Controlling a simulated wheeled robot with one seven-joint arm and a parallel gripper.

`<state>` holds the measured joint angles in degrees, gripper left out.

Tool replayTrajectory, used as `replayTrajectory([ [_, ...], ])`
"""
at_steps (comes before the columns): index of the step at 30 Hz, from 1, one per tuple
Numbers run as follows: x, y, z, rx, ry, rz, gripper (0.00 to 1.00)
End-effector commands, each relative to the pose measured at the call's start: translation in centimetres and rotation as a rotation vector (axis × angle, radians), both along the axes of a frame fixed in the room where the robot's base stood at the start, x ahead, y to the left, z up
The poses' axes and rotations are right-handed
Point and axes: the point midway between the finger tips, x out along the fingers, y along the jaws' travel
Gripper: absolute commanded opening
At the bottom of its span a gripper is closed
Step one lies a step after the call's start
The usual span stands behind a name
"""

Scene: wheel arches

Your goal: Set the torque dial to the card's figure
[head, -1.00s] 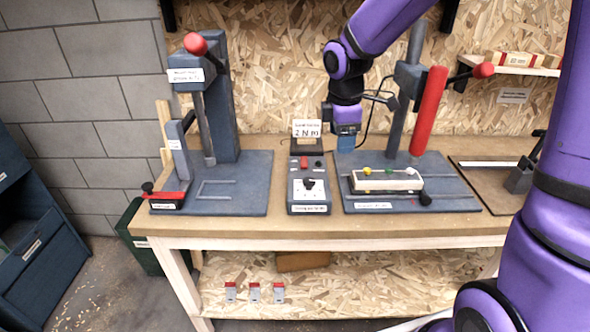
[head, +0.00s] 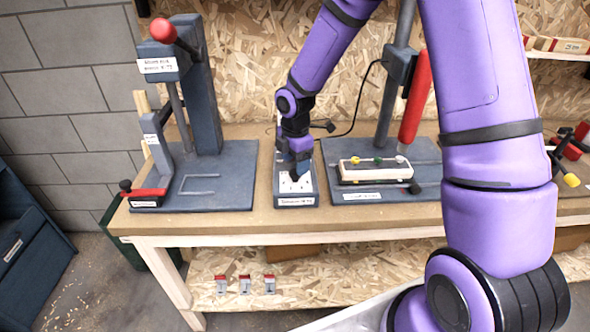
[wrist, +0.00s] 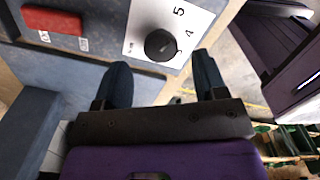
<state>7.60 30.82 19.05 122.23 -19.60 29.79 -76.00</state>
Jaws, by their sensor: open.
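The torque dial is a black round knob (wrist: 160,45) on a white scale plate (wrist: 135,48) in the wrist view. The figures 5 and 4 are readable on the plate; the knob's exact setting is not clear. In the head view the dial box (head: 296,198) stands mid-bench, and my gripper (head: 294,172) hangs over it, hiding the knob. In the wrist view my gripper (wrist: 162,85) is open and empty, its two fingers apart just short of the knob. The card is hidden behind my arm now; the earlier head view reads 2 N m.
A press with a red ball handle (head: 163,31) stands left of the dial box. A fixture with a red lever (head: 412,97) and a pale block (head: 375,169) stands right. A red button (wrist: 53,20) is on the same box as the knob.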

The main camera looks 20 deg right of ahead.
Motion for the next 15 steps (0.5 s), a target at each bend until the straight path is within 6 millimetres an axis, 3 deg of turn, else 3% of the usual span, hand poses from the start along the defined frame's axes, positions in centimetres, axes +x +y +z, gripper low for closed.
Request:
replayTrajectory([
  [6, 0.0, 0.0, -2.6, 0.0, 0.001, -0.001, 0.65],
  [15, 0.0, 0.0, -3.4, 0.0, 0.0, -0.001, 0.65],
])
